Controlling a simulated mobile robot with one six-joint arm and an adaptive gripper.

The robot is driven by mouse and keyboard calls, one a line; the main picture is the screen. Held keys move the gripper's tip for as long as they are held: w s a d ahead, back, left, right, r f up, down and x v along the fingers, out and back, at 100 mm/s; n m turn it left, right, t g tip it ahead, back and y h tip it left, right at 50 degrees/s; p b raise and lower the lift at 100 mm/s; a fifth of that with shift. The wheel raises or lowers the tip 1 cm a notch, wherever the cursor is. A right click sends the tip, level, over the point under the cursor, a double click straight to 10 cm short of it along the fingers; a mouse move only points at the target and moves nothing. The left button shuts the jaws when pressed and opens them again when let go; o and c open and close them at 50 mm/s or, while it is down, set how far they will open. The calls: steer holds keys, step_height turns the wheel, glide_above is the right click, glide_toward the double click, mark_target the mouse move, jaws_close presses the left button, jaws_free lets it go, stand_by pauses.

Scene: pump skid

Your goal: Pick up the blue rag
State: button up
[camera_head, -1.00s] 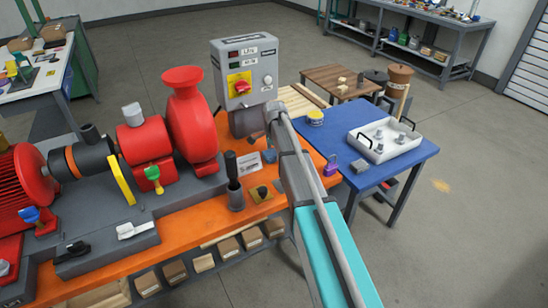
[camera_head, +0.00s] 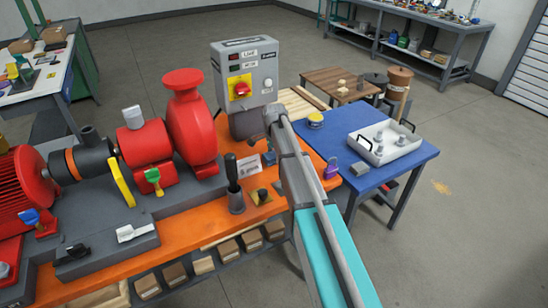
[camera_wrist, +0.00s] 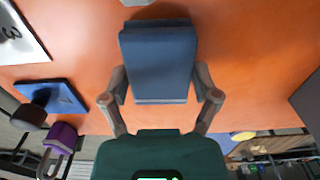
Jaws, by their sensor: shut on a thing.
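The blue rag (camera_wrist: 158,65) shows in the wrist view as a thick, folded, dark blue block. My gripper (camera_wrist: 160,90) has one finger on each side of it and is shut on it. The orange bench top (camera_wrist: 250,75) lies behind the rag; I cannot tell whether the rag still touches it. In the head view my arm reaches to the orange bench and hides most of the gripper. A small blue patch shows left of the arm there, but I cannot tell whether it is the rag.
A white card (camera_wrist: 18,38), a blue plate with a dark knob (camera_wrist: 62,97) and a purple padlock (camera_wrist: 58,140) are left in the wrist view. The grey control box (camera_head: 246,75) and red pump (camera_head: 190,125) stand close by. A blue table (camera_head: 345,130) holds a white tray (camera_head: 383,143).

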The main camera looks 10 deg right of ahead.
mark_target(274, 154)
steer(key=shift+r, duration=0.15)
step_height(274, 154, up, 3)
steer(key=p, duration=0.3)
steer(key=s+r+p, duration=0.9)
steer(key=s+p, duration=0.1)
steer(key=s, duration=0.4)
steer(key=shift+d+r, duration=0.2)
steer(key=shift+r, duration=0.15)
steer(key=o, duration=0.6)
steer(key=c, duration=0.4)
steer(key=shift+o, duration=0.2)
